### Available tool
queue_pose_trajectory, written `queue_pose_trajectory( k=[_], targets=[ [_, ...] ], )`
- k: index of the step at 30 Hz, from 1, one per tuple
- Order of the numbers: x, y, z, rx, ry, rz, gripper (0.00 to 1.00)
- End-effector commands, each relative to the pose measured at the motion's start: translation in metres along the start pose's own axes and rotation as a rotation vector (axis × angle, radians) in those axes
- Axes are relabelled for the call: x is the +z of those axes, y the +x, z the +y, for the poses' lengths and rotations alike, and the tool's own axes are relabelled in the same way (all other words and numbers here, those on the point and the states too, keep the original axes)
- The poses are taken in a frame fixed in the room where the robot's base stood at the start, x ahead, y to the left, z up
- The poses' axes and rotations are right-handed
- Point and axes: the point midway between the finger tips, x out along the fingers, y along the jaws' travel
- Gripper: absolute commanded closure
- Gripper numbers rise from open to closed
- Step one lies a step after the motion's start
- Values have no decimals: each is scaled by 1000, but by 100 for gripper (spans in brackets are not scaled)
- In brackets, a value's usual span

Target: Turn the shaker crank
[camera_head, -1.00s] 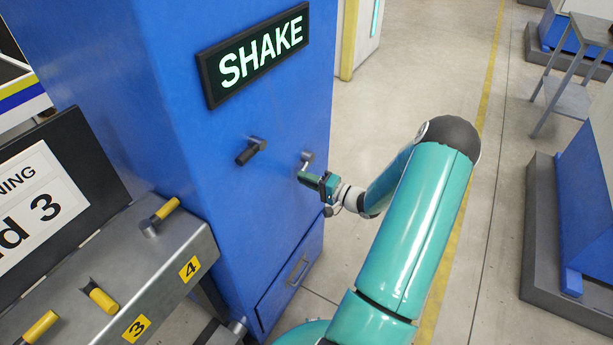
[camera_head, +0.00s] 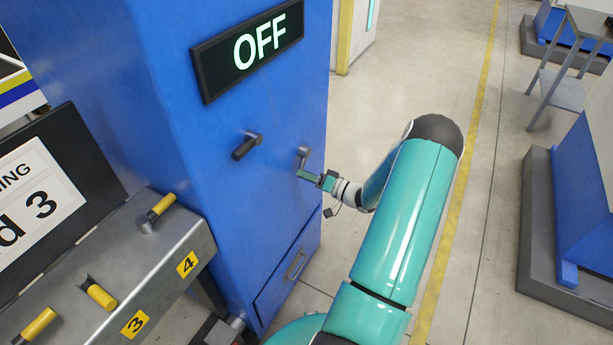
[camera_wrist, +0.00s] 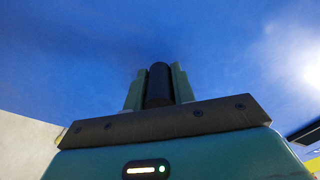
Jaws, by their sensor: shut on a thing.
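The blue shaker cabinet (camera_head: 165,110) carries a black display panel (camera_head: 248,48) that reads OFF in lit letters. Two cranks stick out of its front face. The left crank (camera_head: 245,146) has a bare black handle and nothing touches it. The right crank (camera_head: 303,155) shows its short metal arm; my gripper (camera_head: 310,176) covers its handle. In the wrist view my green fingers (camera_wrist: 158,80) are shut on both sides of a black cylindrical handle (camera_wrist: 158,90), close to the blue face.
A grey metal bench with yellow-handled levers (camera_head: 101,296) stands at the lower left, with a dark sign (camera_head: 60,185) behind it. A drawer (camera_head: 290,275) is low on the cabinet. Open floor lies right of my arm, up to a blue machine (camera_head: 585,200).

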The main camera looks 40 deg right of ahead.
Motion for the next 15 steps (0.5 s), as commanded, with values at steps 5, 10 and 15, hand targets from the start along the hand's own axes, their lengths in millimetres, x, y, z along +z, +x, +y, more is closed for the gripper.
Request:
queue_pose_trajectory(
  k=[5, 10, 15],
  targets=[
    [-2, -1, 1, 2, 0, 3, 100],
    [-1, -1, 0, 2, 1, 2, 53],
    [-1, 0, 0, 1, 1, 2, 53]
  ],
)
